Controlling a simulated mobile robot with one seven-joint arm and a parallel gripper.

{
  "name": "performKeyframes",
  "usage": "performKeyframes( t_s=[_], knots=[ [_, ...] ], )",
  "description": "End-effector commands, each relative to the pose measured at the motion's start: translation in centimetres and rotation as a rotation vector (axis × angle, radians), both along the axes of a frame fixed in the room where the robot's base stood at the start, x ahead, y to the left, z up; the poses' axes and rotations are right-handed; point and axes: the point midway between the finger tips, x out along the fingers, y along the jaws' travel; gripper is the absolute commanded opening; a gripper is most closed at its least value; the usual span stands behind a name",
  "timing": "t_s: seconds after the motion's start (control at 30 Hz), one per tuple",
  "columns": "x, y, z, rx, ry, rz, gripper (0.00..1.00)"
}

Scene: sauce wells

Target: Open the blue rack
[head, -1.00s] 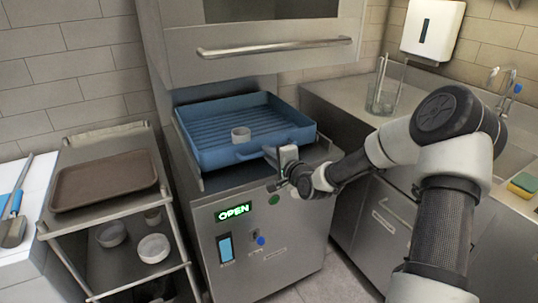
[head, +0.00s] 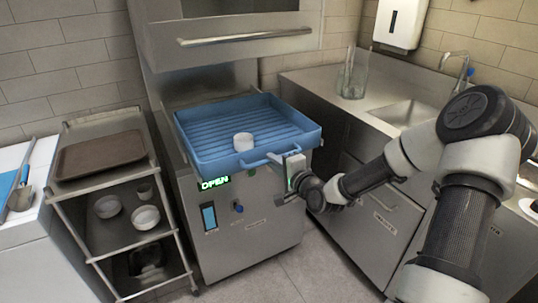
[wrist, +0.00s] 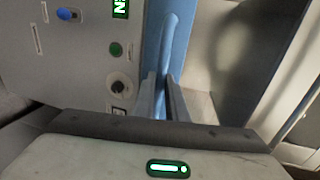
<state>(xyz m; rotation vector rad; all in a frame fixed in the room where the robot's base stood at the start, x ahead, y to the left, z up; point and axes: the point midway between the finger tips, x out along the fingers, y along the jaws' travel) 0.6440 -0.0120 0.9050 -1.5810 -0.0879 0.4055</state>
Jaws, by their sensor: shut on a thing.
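The blue rack (head: 190,150) is a shallow ribbed tray in the open dishwasher, below its raised hood. It stands partly out of the machine, its front edge overhanging the front panel. My gripper (head: 290,172) is at the right end of the rack's front handle (head: 262,160), shut on it. In the wrist view my gripper's fingers (wrist: 167,92) close around the blue handle (wrist: 170,35). The exact contact is partly hidden by the fingers. A small white bowl (head: 243,142) sits upright in the rack.
The raised hood (head: 235,50) stands above the rack. A cart (head: 70,195) with a brown tray (head: 100,153) and bowls is on the left. A steel sink counter (head: 335,95) is on the right. The floor (head: 255,283) in front is clear.

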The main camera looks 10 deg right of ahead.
Motion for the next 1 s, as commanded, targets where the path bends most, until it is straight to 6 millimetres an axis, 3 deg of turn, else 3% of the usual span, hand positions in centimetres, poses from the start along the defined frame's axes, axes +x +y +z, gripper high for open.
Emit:
performKeyframes(
  t_s=[0.3,0.83,0.87,0.9,0.97,1.0],
  knots=[
    [-3.9,-1.3,0.1,0.000,0.001,-0.001,0.00],
    [-4.7,-1.5,0.0,-0.001,-0.001,0.000,0.00],
    [-4.7,-1.5,0.0,-0.001,-0.001,0.000,0.14],
    [-4.7,-1.5,0.0,-0.001,-0.001,0.000,0.21],
    [-4.7,-1.5,0.0,-0.001,-0.001,0.000,0.30],
    [-4.7,-1.5,0.0,-0.001,-0.001,0.000,0.30]
  ],
)
